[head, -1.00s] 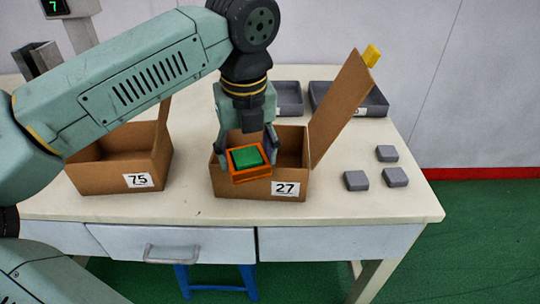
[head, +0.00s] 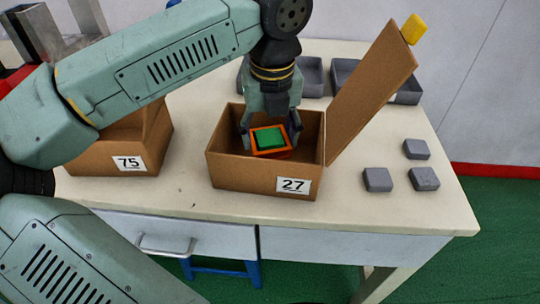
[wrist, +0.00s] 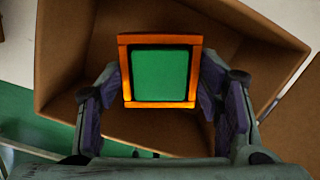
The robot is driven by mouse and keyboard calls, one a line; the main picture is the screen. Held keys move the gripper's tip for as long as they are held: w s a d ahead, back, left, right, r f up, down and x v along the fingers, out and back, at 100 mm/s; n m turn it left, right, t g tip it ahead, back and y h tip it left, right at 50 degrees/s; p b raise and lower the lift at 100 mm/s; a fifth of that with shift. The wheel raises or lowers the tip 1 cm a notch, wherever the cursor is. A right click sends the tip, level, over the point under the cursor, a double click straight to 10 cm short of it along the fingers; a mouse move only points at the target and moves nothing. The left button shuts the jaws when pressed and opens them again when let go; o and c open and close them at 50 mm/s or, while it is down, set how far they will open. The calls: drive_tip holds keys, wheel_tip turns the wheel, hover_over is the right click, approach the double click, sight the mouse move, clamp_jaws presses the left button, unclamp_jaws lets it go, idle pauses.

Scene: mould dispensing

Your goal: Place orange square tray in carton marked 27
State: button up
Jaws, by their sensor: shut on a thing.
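The orange square tray (head: 271,153) has a green filling on top. My gripper (head: 270,142) is shut on it, with one finger at each side. In the wrist view the tray (wrist: 160,102) shows between the two fingers, and the carton's brown walls surround it. The carton marked 27 (head: 240,175) stands open on the table, its lid raised at the right. The tray is within the carton's opening in the head view; its height above the carton floor is hard to tell.
A carton marked 75 (head: 95,162) stands to the left, partly behind my arm. Several grey blocks (head: 378,180) lie to the right. Grey bins (head: 312,76) stand behind, and a yellow piece (head: 413,28) shows by the raised lid. The table's front strip is clear.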

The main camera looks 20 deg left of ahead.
sight(270, 151)
drive_tip(key=shift+f+b, duration=1.05)
drive_tip(key=shift+f, duration=1.15)
drive_tip(key=shift+f, duration=0.2)
drive_tip(key=o, duration=1.3)
drive_tip(key=shift+o, duration=0.2)
drive_tip(key=shift+r, duration=0.1)
drive_tip(key=r+p, duration=0.2)
drive_tip(key=r, duration=0.2)
drive_tip(key=r+p, duration=0.2)
drive_tip(key=r, duration=0.2)
drive_tip(key=s+r+p, duration=0.1)
drive_tip(key=r+p, duration=0.2)
drive_tip(key=r, duration=0.1)
drive_tip(key=shift+s+d, duration=0.1)
drive_tip(key=shift+d, duration=0.3)
